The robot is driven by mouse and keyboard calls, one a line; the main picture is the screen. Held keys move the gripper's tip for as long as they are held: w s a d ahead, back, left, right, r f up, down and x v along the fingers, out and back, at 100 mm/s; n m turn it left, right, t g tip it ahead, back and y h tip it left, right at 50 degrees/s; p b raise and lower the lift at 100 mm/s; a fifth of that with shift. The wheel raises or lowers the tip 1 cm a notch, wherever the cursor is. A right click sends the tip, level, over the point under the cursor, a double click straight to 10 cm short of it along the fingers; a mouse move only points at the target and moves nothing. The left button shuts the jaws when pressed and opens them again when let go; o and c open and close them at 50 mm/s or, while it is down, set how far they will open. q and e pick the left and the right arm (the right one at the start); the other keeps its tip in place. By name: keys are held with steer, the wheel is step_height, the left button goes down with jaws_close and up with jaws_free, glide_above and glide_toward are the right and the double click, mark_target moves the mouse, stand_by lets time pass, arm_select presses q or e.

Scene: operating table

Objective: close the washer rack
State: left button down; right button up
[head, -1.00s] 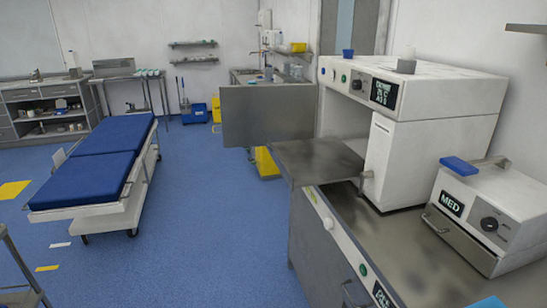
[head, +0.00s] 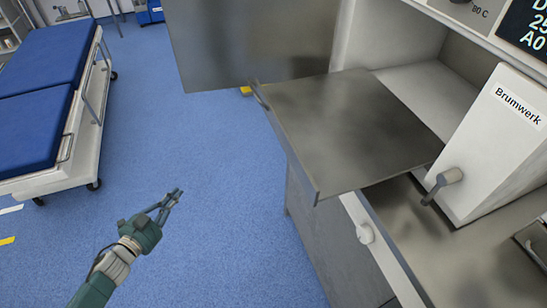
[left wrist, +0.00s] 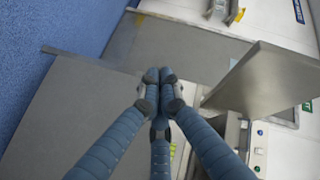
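The washer rack (head: 350,125) is a flat, dark grey metal shelf with a raised front lip. In the head view it sticks out of the white washer's open chamber, over the counter edge and the floor. My left gripper (head: 176,194) is left of the rack's front lip and apart from it in the picture. In the left wrist view my left gripper (left wrist: 158,74) has its fingertips together with nothing visible between them. Grey panels lie around it there; I cannot tell for sure which is the rack. My right gripper is not in view.
A grey upright panel (head: 245,45) stands beyond the rack. A white Brumwerk unit (head: 500,145) with a grey knob stands right of it on the metal counter (head: 400,215). A blue-padded bed (head: 45,85) is at left.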

arm_select(q)
steer(key=w+d+r+m+h, duration=0.1)
steer(key=d+r+m+h, duration=0.35)
steer(key=r, duration=0.65)
steer(key=s+d+r+m+g+h+b, duration=0.2)
steer(key=s+d+r+m+g+h, duration=0.35)
steer(key=d+r+m, duration=0.45)
steer(key=m+g+h+p, duration=0.1)
steer(key=m+g+p, duration=0.3)
glide_toward(287, 151)
steer(key=shift+t, duration=0.25)
steer(key=x, duration=0.6)
steer(key=shift+s+d, duration=0.1)
steer(key=shift+d, duration=0.5)
